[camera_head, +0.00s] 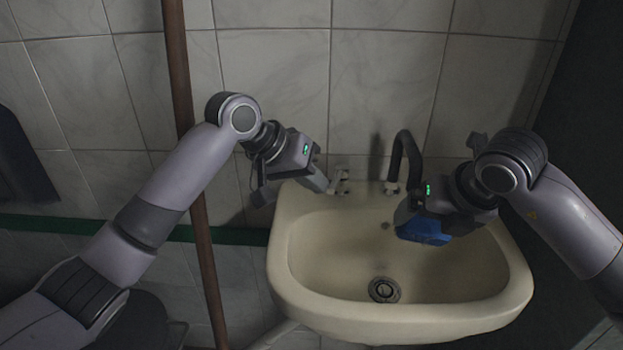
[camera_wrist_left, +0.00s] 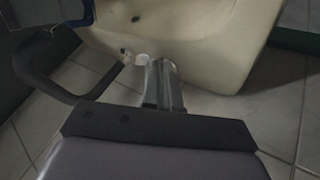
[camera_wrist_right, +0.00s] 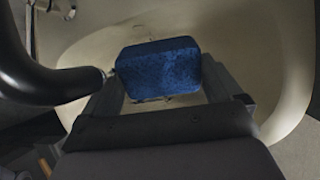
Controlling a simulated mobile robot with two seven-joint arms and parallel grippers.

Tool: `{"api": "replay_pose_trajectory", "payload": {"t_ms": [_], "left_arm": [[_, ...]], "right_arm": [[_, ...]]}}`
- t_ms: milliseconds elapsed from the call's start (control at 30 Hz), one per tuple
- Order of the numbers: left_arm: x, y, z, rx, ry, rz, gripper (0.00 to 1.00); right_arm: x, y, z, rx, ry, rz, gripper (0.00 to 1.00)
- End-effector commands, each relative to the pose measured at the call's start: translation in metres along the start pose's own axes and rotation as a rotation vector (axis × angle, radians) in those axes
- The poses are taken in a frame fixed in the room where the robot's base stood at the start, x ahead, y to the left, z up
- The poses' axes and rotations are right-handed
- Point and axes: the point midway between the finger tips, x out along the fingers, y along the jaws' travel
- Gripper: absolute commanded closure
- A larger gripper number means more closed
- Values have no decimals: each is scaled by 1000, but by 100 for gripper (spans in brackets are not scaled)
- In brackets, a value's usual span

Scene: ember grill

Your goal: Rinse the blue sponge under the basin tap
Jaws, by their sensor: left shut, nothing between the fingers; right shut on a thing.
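The blue sponge (camera_head: 424,231) is held over the back right of the cream basin (camera_head: 285,262). My right gripper (camera_head: 412,212) is shut on it, beside the dark curved tap (camera_head: 408,150). In the right wrist view the sponge (camera_wrist_right: 160,68) sits between the fingers (camera_wrist_right: 165,88). My left gripper (camera_head: 328,186) is shut and empty, its tips by the small tap handle (camera_head: 343,178) at the basin's back left. In the left wrist view the closed fingers (camera_wrist_left: 161,70) are next to the pale handle (camera_wrist_left: 142,59); I cannot tell whether they touch. I cannot make out any running water.
A brown vertical pipe (camera_head: 190,130) runs down the tiled wall left of the basin, behind my left arm. A drain (camera_head: 384,289) lies in the basin floor. The front of the bowl is clear. A dark wall (camera_head: 590,120) stands at the right.

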Motion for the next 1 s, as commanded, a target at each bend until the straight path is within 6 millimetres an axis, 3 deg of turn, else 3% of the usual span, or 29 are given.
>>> {"api": "replay_pose_trajectory", "payload": {"t_ms": [333,700,867,1000], "left_arm": [[8,20,6,-111,63,-63,100],[8,21,6,-110,62,-63,100],[4,10,9,-112,63,-65,100],[-7,-13,16,-115,64,-67,100]], "right_arm": [[0,0,0,0,0,0,32],[0,0,0,0,0,0,32],[0,0,0,0,0,0,32],[0,0,0,0,0,0,32]]}}
